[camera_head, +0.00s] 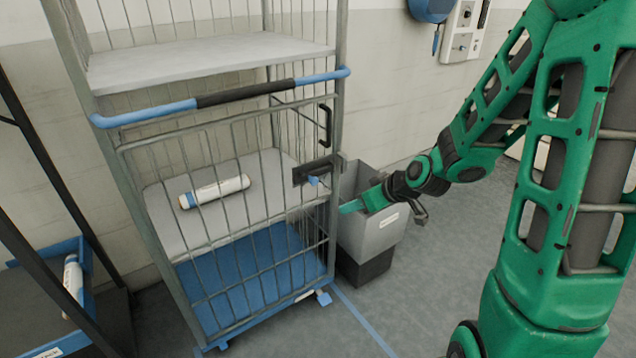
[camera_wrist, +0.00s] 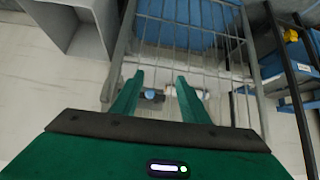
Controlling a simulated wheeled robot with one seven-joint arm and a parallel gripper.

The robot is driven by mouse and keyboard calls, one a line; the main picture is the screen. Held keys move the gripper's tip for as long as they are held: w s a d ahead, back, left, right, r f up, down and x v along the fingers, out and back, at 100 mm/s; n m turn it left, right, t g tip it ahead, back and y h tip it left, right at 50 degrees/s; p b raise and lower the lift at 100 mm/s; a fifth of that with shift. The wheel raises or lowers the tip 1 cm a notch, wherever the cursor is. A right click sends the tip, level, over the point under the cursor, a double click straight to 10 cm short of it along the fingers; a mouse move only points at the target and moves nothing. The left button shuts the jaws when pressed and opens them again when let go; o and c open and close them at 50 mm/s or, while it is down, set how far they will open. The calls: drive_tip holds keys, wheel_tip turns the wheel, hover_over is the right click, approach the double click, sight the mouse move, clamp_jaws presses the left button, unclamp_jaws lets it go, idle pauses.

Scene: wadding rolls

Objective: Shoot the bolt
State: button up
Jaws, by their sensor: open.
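The bolt (camera_head: 316,169) is a dark housing at the right edge of the wire gate (camera_head: 225,240) of a tall roll cage, with a small blue knob (camera_head: 313,181) under it. The gate stands across the cage front, its right edge close to the corner post. My gripper (camera_head: 346,207) is just right of and below the knob, in front of a grey bin, and apparently not touching the bolt. In the wrist view my gripper (camera_wrist: 152,90) has its two green fingers spread. Small blue and white parts show between them; I cannot tell whether these are the bolt.
The grey bin (camera_head: 372,235) stands close beside the cage. A white roll (camera_head: 215,191) lies on the cage's middle shelf. A blue-and-black bar (camera_head: 225,95) crosses above the gate. A dark rack (camera_head: 50,320) stands at the left. Floor in front is clear.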

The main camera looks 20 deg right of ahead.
sight(315, 181)
drive_tip(key=w+a+f+t, duration=0.1)
drive_tip(key=w+a, duration=0.1)
drive_tip(key=w, duration=0.4)
drive_tip(key=w+a+f+t, duration=0.1)
drive_tip(key=w+a+t, duration=0.1)
drive_tip(key=w, duration=0.3)
drive_tip(key=w+a+f+t, duration=0.1)
drive_tip(key=w+f, duration=0.1)
drive_tip(key=w, duration=0.4)
drive_tip(key=shift+w+a+m+t+y, duration=0.3)
drive_tip(key=shift+w+a+m+y, duration=0.05)
drive_tip(key=shift+a+m+y, duration=0.05)
drive_tip(key=shift+r, duration=0.1)
